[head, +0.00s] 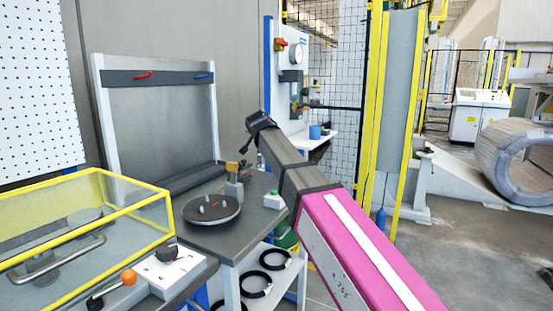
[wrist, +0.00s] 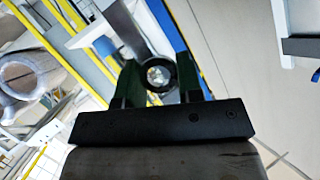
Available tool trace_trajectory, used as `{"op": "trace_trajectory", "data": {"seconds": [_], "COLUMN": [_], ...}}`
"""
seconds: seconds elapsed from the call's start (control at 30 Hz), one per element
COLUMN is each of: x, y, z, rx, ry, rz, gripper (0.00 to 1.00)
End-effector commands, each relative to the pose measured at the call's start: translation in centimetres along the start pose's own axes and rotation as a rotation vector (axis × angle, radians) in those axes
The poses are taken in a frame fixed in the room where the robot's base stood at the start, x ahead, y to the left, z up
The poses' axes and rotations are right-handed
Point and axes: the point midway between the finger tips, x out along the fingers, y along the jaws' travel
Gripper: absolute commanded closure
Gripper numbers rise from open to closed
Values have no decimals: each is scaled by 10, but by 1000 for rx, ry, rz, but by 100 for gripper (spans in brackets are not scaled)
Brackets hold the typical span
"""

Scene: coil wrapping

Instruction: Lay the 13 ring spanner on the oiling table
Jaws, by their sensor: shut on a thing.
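My gripper (wrist: 157,78) is shut on a dark ring-ended tool, which I take to be the 13 ring spanner (wrist: 148,73). Its round end shows between the two dark green fingers in the wrist view; the rest of it is hidden. In the head view my gripper (head: 254,130) is at the end of my raised arm, above and behind the grey worktable (head: 213,255). Nothing marks which surface is the oiling table. The grey worktable bears a round dark turntable (head: 211,209) and small fittings.
A yellow-framed clear guard (head: 85,220) stands at the left, with an orange-knobbed lever (head: 128,277) beside it. A white shelf (head: 318,140) with a blue cup (head: 314,131) is behind my arm. A yellow post (head: 372,110) and a large coil (head: 515,163) are at the right.

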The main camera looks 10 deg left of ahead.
Motion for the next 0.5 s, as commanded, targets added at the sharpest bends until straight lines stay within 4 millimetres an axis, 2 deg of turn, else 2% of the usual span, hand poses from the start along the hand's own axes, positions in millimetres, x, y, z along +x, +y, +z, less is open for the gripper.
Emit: {"op": "trace_trajectory", "data": {"seconds": [0.03, 0.23, 0.5], "x": [8, 35, 51], "y": [11, 45, 66], "z": [-1, 0, 0], "rx": [1, 2, 1], "ry": [1, 0, 0], "rz": [2, 2, -1], "gripper": [99, 99, 99]}}
